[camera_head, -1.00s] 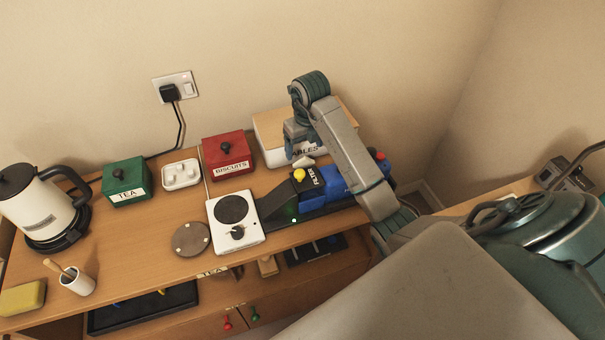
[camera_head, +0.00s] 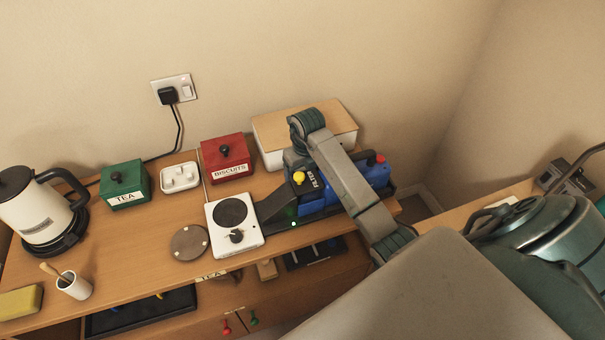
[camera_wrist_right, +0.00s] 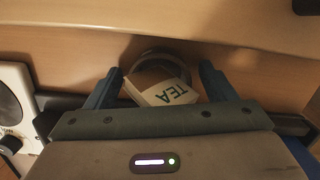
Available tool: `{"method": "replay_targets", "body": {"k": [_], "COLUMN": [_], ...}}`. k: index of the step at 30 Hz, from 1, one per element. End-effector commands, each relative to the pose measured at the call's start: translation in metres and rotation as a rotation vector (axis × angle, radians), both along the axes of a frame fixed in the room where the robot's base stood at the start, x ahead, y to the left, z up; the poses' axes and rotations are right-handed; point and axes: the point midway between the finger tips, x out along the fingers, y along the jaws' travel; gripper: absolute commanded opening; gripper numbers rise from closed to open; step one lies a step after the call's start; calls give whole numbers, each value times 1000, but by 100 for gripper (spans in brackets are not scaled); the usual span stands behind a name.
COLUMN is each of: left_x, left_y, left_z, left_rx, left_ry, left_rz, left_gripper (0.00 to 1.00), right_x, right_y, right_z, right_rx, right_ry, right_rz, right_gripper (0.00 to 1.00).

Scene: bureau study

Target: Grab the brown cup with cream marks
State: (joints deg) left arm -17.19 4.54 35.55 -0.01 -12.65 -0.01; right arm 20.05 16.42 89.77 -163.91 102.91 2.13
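A dark, round-rimmed thing (camera_wrist_right: 150,62) with a cream panel lettered "TEA" (camera_wrist_right: 168,93) shows in the right wrist view, between and beyond my fingertips. It may be the brown cup, but its body is mostly hidden. In the head view a "TEA" label (camera_head: 212,274) and a dark brown shape (camera_head: 236,273) show just below the desk's front edge, mostly covered by the desktop. My right gripper (camera_wrist_right: 162,82) is open, its two blue-grey fingers apart with nothing visibly gripped. My left gripper is not in view.
The desk (camera_head: 130,255) holds a white hotplate (camera_head: 235,225), a brown disc (camera_head: 189,242), a blue machine (camera_head: 376,174) with a yellow knob, a red biscuit box (camera_head: 226,160), a green tea box (camera_head: 125,187) and a kettle (camera_head: 38,210). A black tray (camera_head: 140,310) sits below.

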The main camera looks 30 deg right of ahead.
Motion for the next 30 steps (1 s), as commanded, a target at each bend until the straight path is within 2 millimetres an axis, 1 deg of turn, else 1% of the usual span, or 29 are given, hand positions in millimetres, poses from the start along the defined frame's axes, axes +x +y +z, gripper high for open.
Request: {"method": "replay_targets", "body": {"k": [1,5,6,7,10,19,22,26,30], "left_x": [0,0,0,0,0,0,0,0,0], "left_y": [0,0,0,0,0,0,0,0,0], "left_z": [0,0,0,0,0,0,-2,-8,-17], "left_rx": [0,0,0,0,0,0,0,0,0], "left_ry": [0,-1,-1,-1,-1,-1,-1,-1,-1], "left_rz": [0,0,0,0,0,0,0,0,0], "left_gripper": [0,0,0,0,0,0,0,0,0], "right_x": [0,0,0,0,0,0,1,1,1], "right_y": [0,0,0,0,0,0,0,0,-1], "right_z": [0,0,0,0,0,1,4,20,51], "right_rx": [0,0,0,0,0,0,0,0,-2], "right_ry": [0,0,0,0,0,0,-2,-5,-8], "right_rz": [0,0,0,0,0,0,0,2,1], "right_gripper": [68,42,34,33,30,30,30,30,30]}}
